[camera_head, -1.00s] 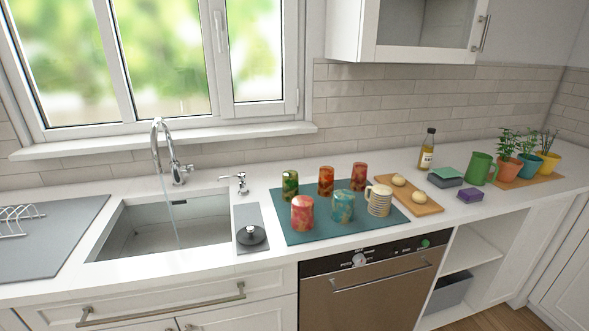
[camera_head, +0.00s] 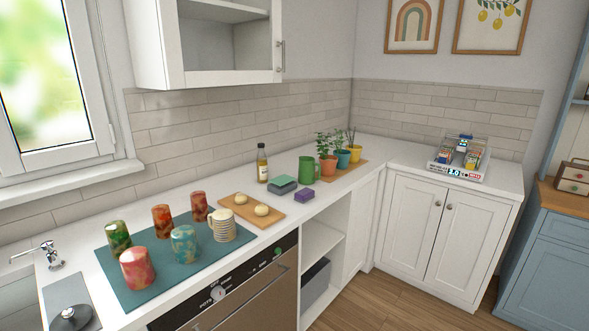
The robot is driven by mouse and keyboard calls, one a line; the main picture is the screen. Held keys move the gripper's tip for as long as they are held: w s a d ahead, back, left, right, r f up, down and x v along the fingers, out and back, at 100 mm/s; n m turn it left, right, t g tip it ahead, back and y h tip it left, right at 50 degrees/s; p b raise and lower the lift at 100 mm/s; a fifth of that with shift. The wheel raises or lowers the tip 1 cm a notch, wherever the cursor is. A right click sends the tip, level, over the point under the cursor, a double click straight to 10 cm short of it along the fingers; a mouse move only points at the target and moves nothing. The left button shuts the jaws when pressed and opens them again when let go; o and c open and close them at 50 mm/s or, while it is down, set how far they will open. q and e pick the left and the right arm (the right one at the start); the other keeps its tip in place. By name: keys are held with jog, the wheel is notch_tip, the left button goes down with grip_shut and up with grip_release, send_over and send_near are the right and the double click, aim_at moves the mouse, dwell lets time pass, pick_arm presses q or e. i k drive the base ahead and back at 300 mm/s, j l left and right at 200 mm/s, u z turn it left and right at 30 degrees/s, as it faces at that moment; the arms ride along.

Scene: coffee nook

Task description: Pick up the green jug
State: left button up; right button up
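The green jug (camera_head: 307,169) stands upright on the white counter, near the back wall. Its handle is on the right side, close to the terracotta pot. Neither of my grippers shows in the head view, and nothing touches the jug.
Potted plants on a wooden board (camera_head: 350,172) stand right of the jug. A green-grey box (camera_head: 282,186), a purple sponge (camera_head: 304,196) and a bottle (camera_head: 262,163) are near it. Left are a bread board (camera_head: 270,217) and mugs on a teal mat (camera_head: 137,290). A wall cabinet (camera_head: 215,45) hangs above.

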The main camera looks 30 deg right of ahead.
aim_at(307, 167)
jog(key=i+l, duration=0.1)
jog(key=l, duration=0.3)
jog(key=i+l, duration=0.1)
jog(key=l, duration=0.35)
jog(key=i+l, duration=0.1)
jog(key=l, duration=0.3)
jog(key=i+l, duration=0.15)
jog(key=l, duration=0.25)
jog(key=i+l, duration=0.1)
jog(key=l, duration=0.35)
jog(key=k+z, duration=0.05)
